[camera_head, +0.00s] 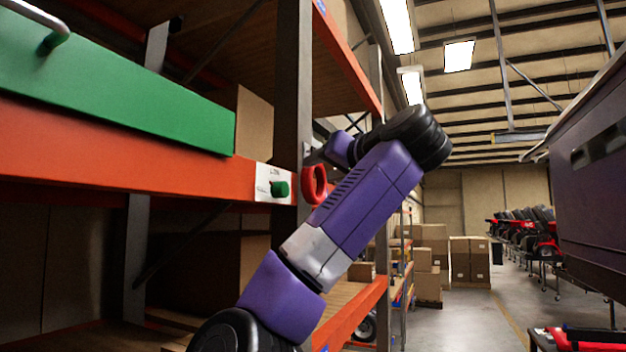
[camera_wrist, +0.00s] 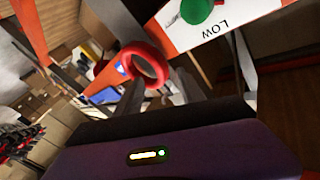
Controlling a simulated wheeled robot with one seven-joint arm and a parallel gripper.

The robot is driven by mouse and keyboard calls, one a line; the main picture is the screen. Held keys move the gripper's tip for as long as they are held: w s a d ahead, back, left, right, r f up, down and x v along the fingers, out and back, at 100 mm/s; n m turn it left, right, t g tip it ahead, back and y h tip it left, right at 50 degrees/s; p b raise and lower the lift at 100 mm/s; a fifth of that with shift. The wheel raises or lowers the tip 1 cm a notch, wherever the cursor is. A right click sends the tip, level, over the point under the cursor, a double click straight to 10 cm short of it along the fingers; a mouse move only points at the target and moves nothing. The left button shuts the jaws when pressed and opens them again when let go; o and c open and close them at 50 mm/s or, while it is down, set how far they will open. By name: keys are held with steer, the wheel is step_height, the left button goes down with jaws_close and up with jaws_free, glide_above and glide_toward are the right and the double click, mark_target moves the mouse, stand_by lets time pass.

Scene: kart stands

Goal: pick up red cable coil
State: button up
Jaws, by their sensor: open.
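The red cable coil (camera_head: 314,186) is a thick red ring against the dark shelf post, right of the small white plate with the green knob. It also shows in the wrist view (camera_wrist: 147,66), near the upper middle, with its hole facing the camera. My gripper (camera_head: 318,157) is beside the top of the coil in the head view, at the end of my purple arm. Its fingers are small and partly hidden there. In the wrist view the grey finger parts lie just below the coil. The jaws are open, and I cannot tell whether they touch the coil.
The white plate marked LOW (camera_wrist: 226,28) with a green knob (camera_head: 280,188) is on the orange shelf beam (camera_head: 130,150). A green drawer front (camera_head: 110,85) is above it. Cardboard boxes (camera_head: 470,262) and a row of karts (camera_head: 525,232) stand farther back. Open floor (camera_head: 460,320) lies right.

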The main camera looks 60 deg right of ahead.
mark_target(312, 169)
steer(key=p+x, duration=0.1)
steer(key=x, duration=0.1)
steer(key=r+p+x, duration=0.1)
steer(key=x, duration=0.1)
steer(key=shift+w+d, duration=0.1)
steer(key=shift+d, duration=0.1)
steer(key=shift+w+d+f, duration=0.15)
steer(key=shift+w+d, duration=0.05)
steer(key=shift+w, duration=0.05)
steer(key=shift+c, duration=0.3)
steer(key=shift+s, duration=0.1)
jaws_close()
